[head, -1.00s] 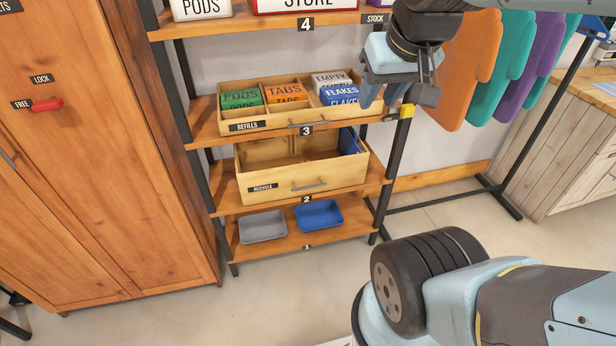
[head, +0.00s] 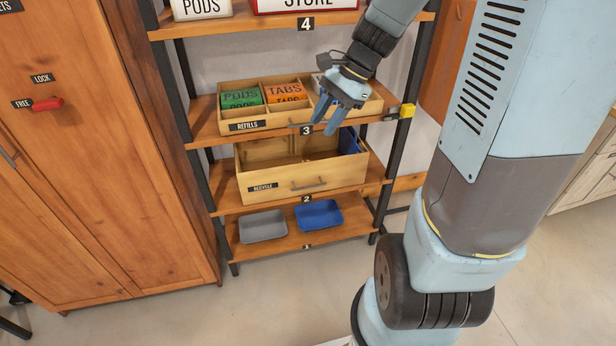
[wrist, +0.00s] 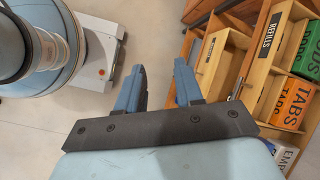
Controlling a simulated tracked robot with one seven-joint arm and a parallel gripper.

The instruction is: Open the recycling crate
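The recycling crate (head: 285,188) is a light wooden box on shelf 2 in the head view, labelled RECYCLE (head: 263,187). Its top is uncovered, with a divider and something blue at its right inside. A grey bar handle (head: 309,185) is on its front. My gripper (head: 328,118) is above the crate, in front of the refills crate on shelf 3, pointing down and apart from the handle. In the wrist view its two blue fingers stand apart with nothing between them (wrist: 156,88).
The refills crate (head: 270,119) holds green PODS and orange TABS boxes; my gripper hides its right part. Grey (head: 263,226) and blue (head: 319,214) trays sit on the lowest shelf. A wooden cabinet (head: 110,180) stands left. The floor in front is clear.

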